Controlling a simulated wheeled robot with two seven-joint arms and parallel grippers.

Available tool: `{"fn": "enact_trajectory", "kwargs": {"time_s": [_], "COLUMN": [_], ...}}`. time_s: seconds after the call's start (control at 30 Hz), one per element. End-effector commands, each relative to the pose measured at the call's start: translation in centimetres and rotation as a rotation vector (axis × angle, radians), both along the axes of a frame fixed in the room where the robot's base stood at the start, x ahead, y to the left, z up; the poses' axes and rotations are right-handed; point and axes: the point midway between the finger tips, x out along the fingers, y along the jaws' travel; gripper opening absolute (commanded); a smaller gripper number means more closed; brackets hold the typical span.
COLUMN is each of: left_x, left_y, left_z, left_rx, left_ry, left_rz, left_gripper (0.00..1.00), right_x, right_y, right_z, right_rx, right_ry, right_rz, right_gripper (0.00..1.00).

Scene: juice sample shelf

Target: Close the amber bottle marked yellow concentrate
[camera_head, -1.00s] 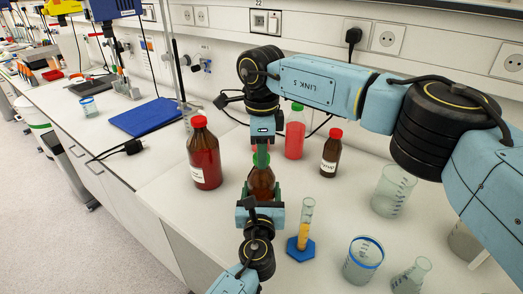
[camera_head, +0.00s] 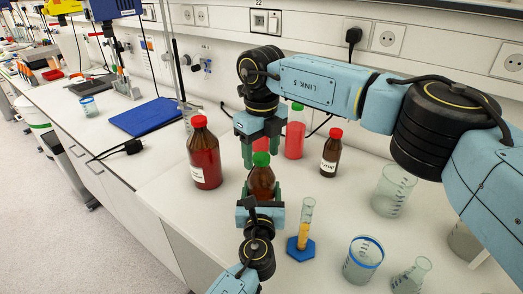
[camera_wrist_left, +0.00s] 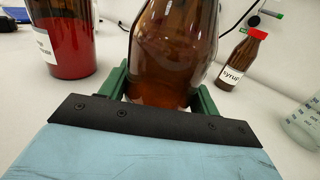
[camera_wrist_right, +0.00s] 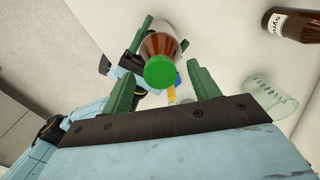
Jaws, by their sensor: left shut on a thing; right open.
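An amber bottle (camera_head: 261,184) stands upright on the bench with a green cap (camera_head: 261,159) on its neck; no label on it is readable. My left gripper (camera_head: 262,192) is shut around the bottle's body, one finger on each side, as the left wrist view also shows (camera_wrist_left: 165,75). My right gripper (camera_head: 262,152) is open above the bottle, its fingers pointing down and apart, clear of the cap. In the right wrist view the green cap (camera_wrist_right: 160,71) lies between the open fingers.
A large red-capped bottle (camera_head: 205,160) stands left. A green-capped bottle of red liquid (camera_head: 294,138) and a small red-capped syrup bottle (camera_head: 330,155) stand behind right. A cylinder on a blue base (camera_head: 301,248) and beakers (camera_head: 393,190) stand right.

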Motion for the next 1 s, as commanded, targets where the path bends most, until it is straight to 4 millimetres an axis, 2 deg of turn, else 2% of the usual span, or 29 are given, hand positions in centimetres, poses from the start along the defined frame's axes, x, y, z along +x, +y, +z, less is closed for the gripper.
{"fn": "enact_trajectory", "kwargs": {"time_s": [0.17, 0.27, 0.7, 0.83, 1.0], "left_x": [0.0, 0.0, 0.0, 0.0, 0.0], "left_y": [0.0, 0.0, 0.0, 0.0, 0.0], "left_z": [0.0, 0.0, 0.0, 0.0, 0.0], "left_rx": [0.000, 0.000, 0.000, 0.000, 0.000], "left_ry": [0.000, 0.000, 0.000, 0.000, 0.000], "left_rz": [0.000, 0.000, 0.000, 0.000, 0.000], "left_gripper": [0.00, 0.00, 0.00, 0.00, 0.00], "right_x": [0.0, 0.0, 0.0, 0.0, 0.0], "right_y": [0.0, 0.0, 0.1, 0.0, 0.0], "right_z": [0.3, 1.3, 10.1, 11.4, 12.1], "right_rx": [0.000, -0.001, 0.001, 0.000, 0.000], "right_ry": [-0.001, -0.002, -0.003, -0.001, 0.000], "right_rz": [0.001, 0.001, 0.000, 0.000, 0.000], "right_gripper": [0.61, 0.61, 0.61, 0.61, 0.61]}}
